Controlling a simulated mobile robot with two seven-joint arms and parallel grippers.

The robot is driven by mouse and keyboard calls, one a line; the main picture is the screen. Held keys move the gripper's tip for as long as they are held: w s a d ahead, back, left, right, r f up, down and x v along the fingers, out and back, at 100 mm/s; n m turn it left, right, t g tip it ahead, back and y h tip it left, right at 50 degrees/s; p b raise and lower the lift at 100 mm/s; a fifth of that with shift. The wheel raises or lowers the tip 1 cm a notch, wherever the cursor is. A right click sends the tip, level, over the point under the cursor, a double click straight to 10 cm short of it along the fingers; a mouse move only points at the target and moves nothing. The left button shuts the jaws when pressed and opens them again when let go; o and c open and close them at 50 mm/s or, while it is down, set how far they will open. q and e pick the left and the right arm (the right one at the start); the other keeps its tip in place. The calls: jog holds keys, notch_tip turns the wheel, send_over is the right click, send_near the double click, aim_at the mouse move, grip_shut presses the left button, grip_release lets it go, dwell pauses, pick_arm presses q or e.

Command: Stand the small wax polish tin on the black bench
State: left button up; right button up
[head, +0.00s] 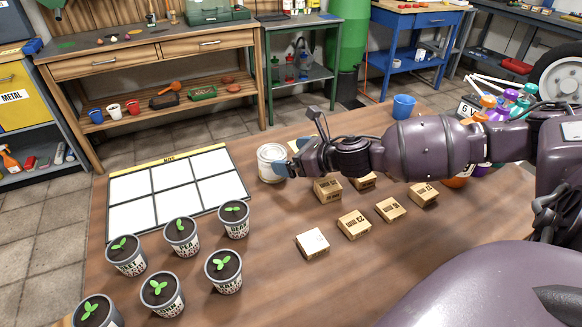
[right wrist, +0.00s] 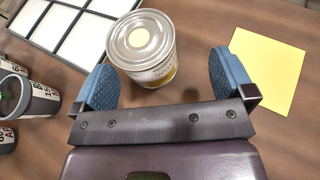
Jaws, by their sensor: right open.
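A pale round tin (head: 271,163) with a metal lid stands upright on the brown wooden table, right of the white grid board. In the right wrist view the tin (right wrist: 142,42) lies just ahead of and partly between the blue fingers, nearer the left one. My right gripper (head: 287,166) is open at the tin's right side and does not grip it. I cannot tell whether a finger touches it. My left gripper is not in view. A dark-topped bench (head: 540,17) stands at the far upper right; whether it is the black bench is unclear.
Several potted seedlings (head: 181,235) stand left of the tin. Several small boxes (head: 354,224) lie right and in front of it. A yellow square (right wrist: 266,70) lies right of the gripper. A blue cup (head: 403,106) and coloured bottles (head: 520,98) stand farther right. The table's front middle is clear.

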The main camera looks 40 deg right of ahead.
jog(key=shift+w, duration=0.1)
grip_shut()
dwell(0.6)
